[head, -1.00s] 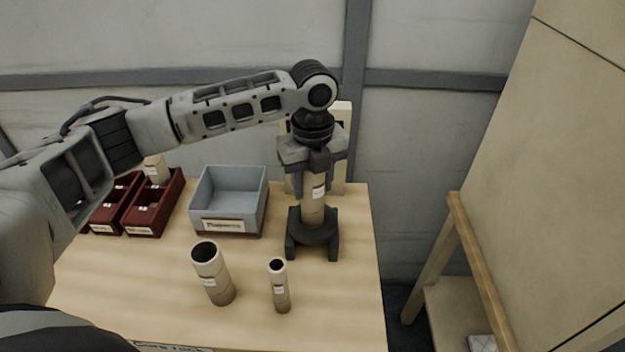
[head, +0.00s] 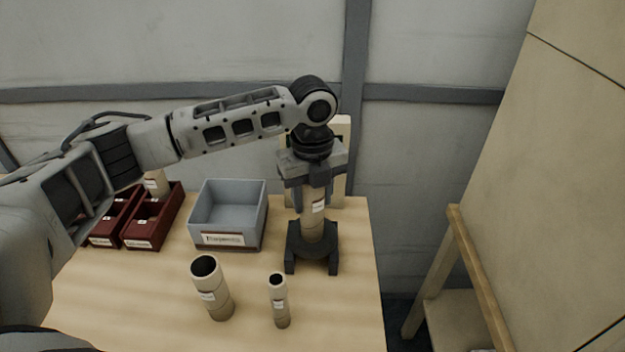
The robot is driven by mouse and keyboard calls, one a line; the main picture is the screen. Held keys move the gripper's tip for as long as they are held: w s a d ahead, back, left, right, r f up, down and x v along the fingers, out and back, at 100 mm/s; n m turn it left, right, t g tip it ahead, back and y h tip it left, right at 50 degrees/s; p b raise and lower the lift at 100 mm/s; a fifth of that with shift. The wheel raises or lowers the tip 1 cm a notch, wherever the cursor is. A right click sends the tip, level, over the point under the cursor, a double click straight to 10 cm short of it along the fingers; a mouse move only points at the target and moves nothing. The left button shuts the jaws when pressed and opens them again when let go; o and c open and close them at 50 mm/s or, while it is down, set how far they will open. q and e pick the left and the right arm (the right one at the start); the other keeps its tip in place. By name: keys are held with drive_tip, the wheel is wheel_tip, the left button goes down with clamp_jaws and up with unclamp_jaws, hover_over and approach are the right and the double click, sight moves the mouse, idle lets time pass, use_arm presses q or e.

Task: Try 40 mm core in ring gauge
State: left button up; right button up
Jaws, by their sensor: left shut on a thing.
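My left gripper (head: 313,190) points down and is shut on a tan cardboard core (head: 313,222) with a white label. The core stands upright at the black ring gauge (head: 311,246), its lower end inside or just over the ring; the exact depth is hidden. A wider core (head: 212,290) and a thin core (head: 279,301) stand upright on the table in front. My right gripper is not in view.
A grey-blue labelled bin (head: 229,240) stands left of the gauge. Dark red labelled bins (head: 150,222) stand further left, with a core (head: 157,184) upright in one. A pale board (head: 341,150) stands behind my gripper. The table (head: 345,310) is clear at front right.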

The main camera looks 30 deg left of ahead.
use_arm(q)
drive_tip(key=shift+s+d+f, duration=0.1)
drive_tip(key=shift+s+f, duration=0.1)
drive_tip(key=shift+f, duration=0.15)
drive_tip(key=o, duration=0.9)
drive_tip(key=shift+o, duration=0.8)
drive_tip(key=shift+w, duration=0.15)
drive_tip(key=shift+r, duration=0.1)
drive_tip(key=shift+r, duration=0.1)
wheel_tip(320, 180, up, 16)
drive_tip(key=shift+f, duration=0.2)
